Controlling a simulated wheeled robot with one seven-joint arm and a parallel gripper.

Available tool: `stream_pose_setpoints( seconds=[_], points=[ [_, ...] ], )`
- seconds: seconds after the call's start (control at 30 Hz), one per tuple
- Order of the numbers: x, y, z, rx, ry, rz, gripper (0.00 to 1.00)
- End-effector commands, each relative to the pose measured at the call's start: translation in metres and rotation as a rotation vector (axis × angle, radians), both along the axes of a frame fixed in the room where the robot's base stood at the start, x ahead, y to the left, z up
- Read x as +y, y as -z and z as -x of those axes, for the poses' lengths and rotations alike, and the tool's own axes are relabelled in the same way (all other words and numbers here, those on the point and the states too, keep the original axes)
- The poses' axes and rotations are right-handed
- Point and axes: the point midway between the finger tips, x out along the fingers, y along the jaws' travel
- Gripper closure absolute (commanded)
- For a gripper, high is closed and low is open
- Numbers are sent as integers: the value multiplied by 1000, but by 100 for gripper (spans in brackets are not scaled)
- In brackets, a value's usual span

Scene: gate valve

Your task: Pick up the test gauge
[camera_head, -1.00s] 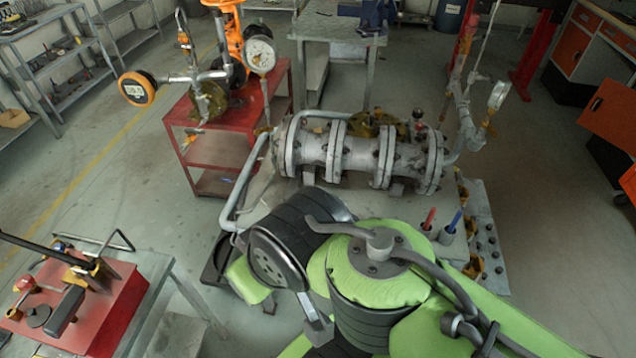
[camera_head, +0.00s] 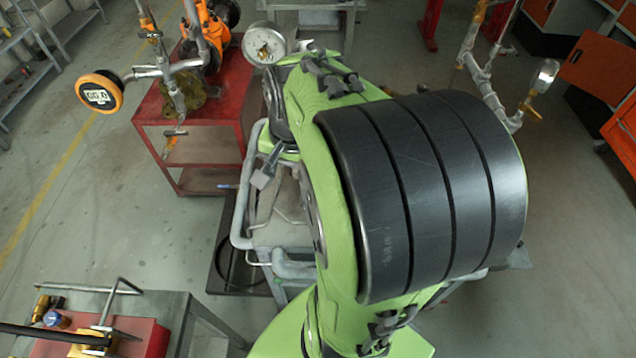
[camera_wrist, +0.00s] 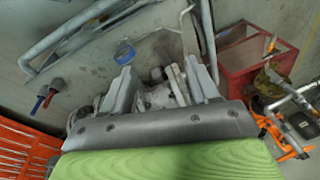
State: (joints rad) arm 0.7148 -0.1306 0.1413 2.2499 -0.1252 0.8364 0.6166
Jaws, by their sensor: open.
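In the head view a digital gauge (camera_head: 98,92) with an orange rim and a lit display sits on grey pipework at the left. A third, smaller gauge (camera_head: 545,73) is on a pipe at the right. I cannot tell for certain which is the test gauge. My gripper (camera_wrist: 160,68) shows only in the wrist view, its two fingers apart, with grey metal parts visible between and beyond them. I see no gauge held. My arm covers the middle of the head view.
The red cart (camera_head: 205,139) carries orange equipment and pipes; it also shows in the wrist view (camera_wrist: 237,80). A table (camera_head: 185,310) with a red box is at lower left. My arm hides most of the flanged pipe. Open floor lies at the left.

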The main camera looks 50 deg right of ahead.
Motion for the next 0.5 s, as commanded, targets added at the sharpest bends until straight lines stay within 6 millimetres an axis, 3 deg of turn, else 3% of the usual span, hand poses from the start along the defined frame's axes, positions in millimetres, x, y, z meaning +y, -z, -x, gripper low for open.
stream_pose_setpoints(
  seconds=[0.17,0.3,0.4,0.5],
  points=[
    [-67,42,2,49,407,-162,40],
    [-134,95,27,66,857,-366,40],
    [-167,125,49,59,1109,-491,40],
    [-181,140,62,51,1242,-560,40]
  ],
)
